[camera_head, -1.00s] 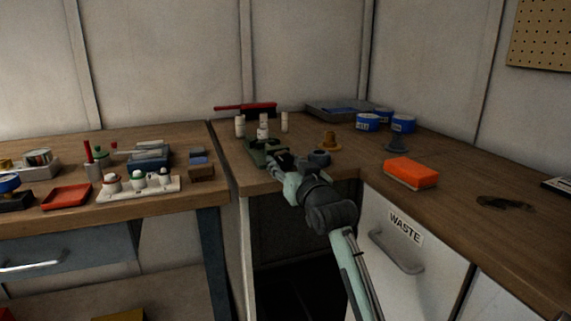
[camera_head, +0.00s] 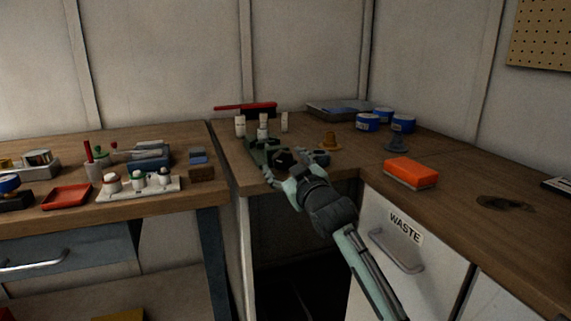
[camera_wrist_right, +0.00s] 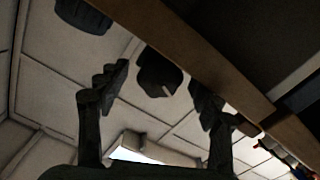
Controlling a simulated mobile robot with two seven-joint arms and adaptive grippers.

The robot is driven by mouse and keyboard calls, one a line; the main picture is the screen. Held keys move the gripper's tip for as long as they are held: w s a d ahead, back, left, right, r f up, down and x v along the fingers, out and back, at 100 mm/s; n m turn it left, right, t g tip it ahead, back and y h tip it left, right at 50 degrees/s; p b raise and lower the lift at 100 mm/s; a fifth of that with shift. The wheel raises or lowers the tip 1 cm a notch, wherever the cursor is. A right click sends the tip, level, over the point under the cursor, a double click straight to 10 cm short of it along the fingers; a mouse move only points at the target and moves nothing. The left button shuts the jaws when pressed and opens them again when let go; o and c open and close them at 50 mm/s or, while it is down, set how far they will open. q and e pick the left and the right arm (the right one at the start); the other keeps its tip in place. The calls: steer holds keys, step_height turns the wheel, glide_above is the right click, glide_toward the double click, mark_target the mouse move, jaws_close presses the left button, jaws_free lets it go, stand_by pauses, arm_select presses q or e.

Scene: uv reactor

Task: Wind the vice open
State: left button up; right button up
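The vice (camera_head: 257,152) is a green-grey block near the front edge of the corner bench. A dark knob (camera_head: 284,158) sits at its near right end and also shows in the wrist view (camera_wrist_right: 157,76). My right gripper (camera_head: 294,167) is at the bench edge, with its fingers spread to either side of the knob. In the wrist view the right gripper (camera_wrist_right: 160,88) is open, with visible gaps between the knob and both fingers. My left gripper is not in view.
A dark round object (camera_head: 322,158) stands close to the right finger. White bottles (camera_head: 240,126) stand behind the vice. A brass-coloured piece (camera_head: 330,141), an orange box (camera_head: 410,172) and blue tins (camera_head: 368,122) are to the right. A waste drawer (camera_head: 392,250) is below.

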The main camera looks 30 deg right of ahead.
steer(key=v, duration=1.2)
steer(key=shift+f, duration=0.1)
